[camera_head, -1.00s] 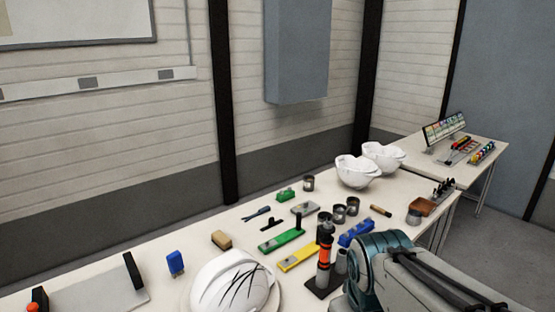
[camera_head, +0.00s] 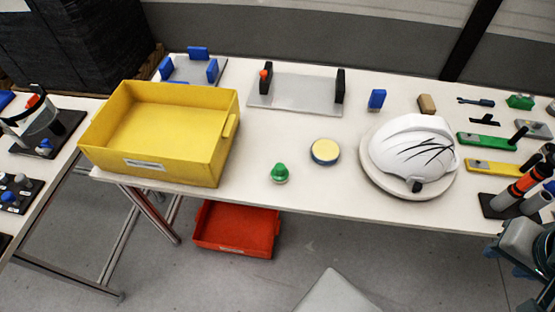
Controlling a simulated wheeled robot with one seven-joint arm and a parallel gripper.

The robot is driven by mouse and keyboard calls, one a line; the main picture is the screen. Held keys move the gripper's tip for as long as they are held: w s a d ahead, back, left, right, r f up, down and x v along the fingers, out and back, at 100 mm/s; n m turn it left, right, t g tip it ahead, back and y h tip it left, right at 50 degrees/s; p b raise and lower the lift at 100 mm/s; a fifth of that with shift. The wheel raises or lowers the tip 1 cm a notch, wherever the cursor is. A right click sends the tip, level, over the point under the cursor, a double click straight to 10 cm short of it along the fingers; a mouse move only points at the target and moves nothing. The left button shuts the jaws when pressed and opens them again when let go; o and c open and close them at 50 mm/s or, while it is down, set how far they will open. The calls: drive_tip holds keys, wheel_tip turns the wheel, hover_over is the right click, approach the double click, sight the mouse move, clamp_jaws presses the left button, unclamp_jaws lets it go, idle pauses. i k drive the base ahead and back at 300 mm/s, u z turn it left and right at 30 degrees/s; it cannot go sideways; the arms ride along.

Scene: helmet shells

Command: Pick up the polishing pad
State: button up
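A round pad (camera_head: 325,151) with a pale yellow top and a blue edge lies flat on the white table, near its front edge; it looks like the polishing pad. It lies between a small green knob-shaped piece (camera_head: 280,173) and a white helmet shell (camera_head: 412,155) with black crack lines, which rests on a round pale base. Nothing touches or covers the pad. Part of my arm shows at the lower right edge, well to the right of the pad. My gripper's fingertips are not visible.
A yellow bin (camera_head: 163,133) stands at the table's left end. A grey plate with black uprights (camera_head: 295,93) lies behind the pad. A blue block (camera_head: 377,99) and a tan block (camera_head: 426,104) stand behind the helmet. A red bin (camera_head: 237,229) is on the floor. The tabletop around the pad is clear.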

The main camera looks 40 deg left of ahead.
sight(279, 175)
drive_tip(key=u, duration=1.4)
drive_tip(key=k, duration=0.55)
drive_tip(key=u, duration=0.55)
drive_tip(key=i, duration=1.05)
drive_tip(key=z, duration=0.7)
